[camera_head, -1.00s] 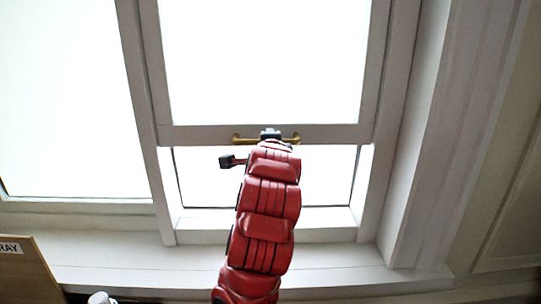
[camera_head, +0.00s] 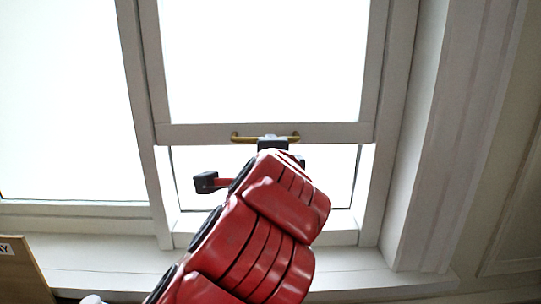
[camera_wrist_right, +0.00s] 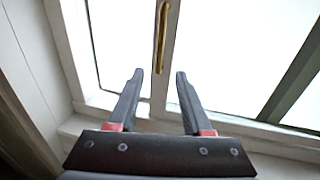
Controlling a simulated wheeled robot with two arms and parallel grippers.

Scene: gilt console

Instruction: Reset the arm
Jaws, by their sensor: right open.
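My right arm (camera_head: 262,235) is red and rises from the bottom of the head view in front of the window. Its right gripper shows in the right wrist view (camera_wrist_right: 159,76) with two dark fingers apart and nothing between them. The brass handle (camera_wrist_right: 161,38) of the window sash lies beyond the fingertips, with a gap between. My left gripper is not in view.
The sash is raised, with its lower rail (camera_head: 210,134) well above the sill (camera_head: 100,262). A deep white frame (camera_head: 430,150) stands at right.

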